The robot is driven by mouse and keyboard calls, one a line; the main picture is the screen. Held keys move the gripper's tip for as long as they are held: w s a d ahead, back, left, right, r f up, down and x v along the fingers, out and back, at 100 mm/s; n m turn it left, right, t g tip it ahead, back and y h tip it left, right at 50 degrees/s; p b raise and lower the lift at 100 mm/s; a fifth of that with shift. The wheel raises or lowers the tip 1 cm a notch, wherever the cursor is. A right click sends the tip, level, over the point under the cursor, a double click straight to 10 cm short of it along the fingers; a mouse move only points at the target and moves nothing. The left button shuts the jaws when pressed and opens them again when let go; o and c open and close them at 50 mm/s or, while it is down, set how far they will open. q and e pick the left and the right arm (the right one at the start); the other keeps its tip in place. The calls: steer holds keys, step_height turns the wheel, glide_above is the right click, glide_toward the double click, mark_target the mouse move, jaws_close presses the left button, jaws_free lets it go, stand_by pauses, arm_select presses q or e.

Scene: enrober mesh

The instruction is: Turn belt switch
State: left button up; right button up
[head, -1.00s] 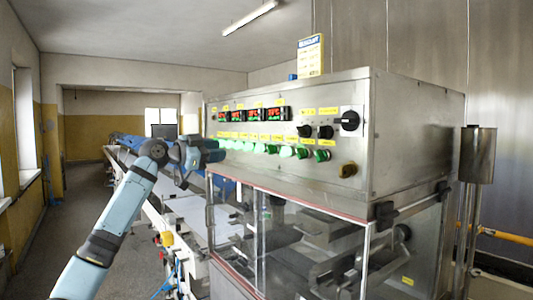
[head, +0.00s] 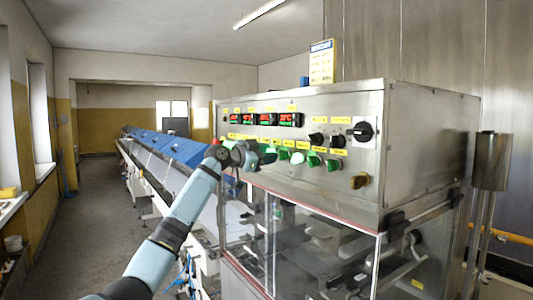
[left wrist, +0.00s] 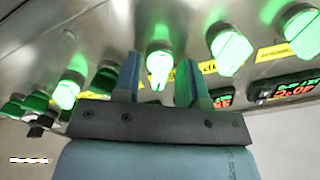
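A row of green lit rotary switches runs along the lower front of the steel control panel (head: 300,112). Which one is the belt switch I cannot tell; the small labels are unreadable. My left gripper (head: 268,157) is at the row's left part in the head view and hides some switches. In the left wrist view, my left gripper (left wrist: 160,82) is open, its two blue fingers spread with one glowing green switch (left wrist: 159,62) showing between them. Whether the fingers touch it I cannot tell. My right gripper is not in view.
More green switches (head: 313,158) follow to the right, with black knobs (head: 337,140) and a large black rotary switch (head: 362,132). Red digital displays (head: 289,120) sit above. A clear-windowed cabinet (head: 310,235) is below. A conveyor (head: 180,150) runs back at left.

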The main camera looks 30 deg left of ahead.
arm_select(q)
steer(key=shift+c, duration=0.4)
steer(key=c, duration=0.6)
steer(key=n+p, duration=0.4)
steer(key=n, duration=0.7)
steer(key=shift+r+n, duration=0.1)
steer(key=shift+n, duration=0.2)
steer(key=shift+s+n, duration=0.1)
steer(key=shift+n, duration=0.2)
